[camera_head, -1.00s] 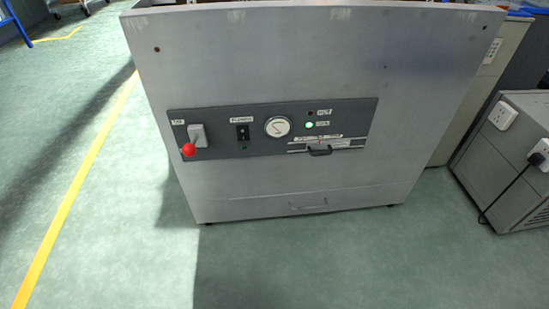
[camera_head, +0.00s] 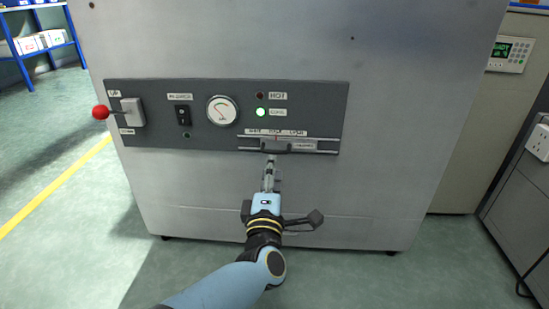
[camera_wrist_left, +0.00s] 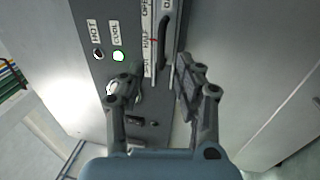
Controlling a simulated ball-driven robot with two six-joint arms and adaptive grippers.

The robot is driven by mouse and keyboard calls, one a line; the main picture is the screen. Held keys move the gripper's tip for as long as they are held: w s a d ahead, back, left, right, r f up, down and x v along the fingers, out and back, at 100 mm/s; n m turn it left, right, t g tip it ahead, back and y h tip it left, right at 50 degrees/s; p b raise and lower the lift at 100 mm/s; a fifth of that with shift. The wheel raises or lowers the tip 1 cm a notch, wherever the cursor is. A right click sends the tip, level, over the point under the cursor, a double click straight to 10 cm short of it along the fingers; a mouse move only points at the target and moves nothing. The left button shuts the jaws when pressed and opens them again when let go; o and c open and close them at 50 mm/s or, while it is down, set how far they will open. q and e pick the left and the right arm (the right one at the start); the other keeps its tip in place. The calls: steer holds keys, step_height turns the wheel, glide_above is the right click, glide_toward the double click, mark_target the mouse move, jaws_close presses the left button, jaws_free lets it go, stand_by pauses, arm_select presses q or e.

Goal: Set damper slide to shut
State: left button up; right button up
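The damper slide handle (camera_head: 275,147) is a dark bar on a pale track at the lower right of the grey control panel (camera_head: 215,140). It sits near the middle of the track, around the HALF mark. It also shows in the left wrist view (camera_wrist_left: 163,43), with OPEN towards the top of that picture. My left gripper (camera_head: 269,163) is just below the handle. In the left wrist view, my left gripper (camera_wrist_left: 158,72) is open, its two fingers apart with the handle ahead between them. I cannot tell whether it touches. My right gripper is out of view.
The metal front below is flat. A grey cabinet (camera_head: 518,190) stands at the right.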

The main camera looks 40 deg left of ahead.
mark_target(273, 152)
arm_select(q)
steer(key=b+x, duration=0.1)
steer(key=x, duration=0.5)
steer(key=shift+w+a, duration=0.25)
steer(key=shift+w, duration=0.1)
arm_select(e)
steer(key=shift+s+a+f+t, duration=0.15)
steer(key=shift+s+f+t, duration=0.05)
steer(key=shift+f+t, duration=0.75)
arm_select(q)
steer(key=shift+c, duration=0.2)
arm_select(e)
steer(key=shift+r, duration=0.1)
arm_select(q)
jaws_close()
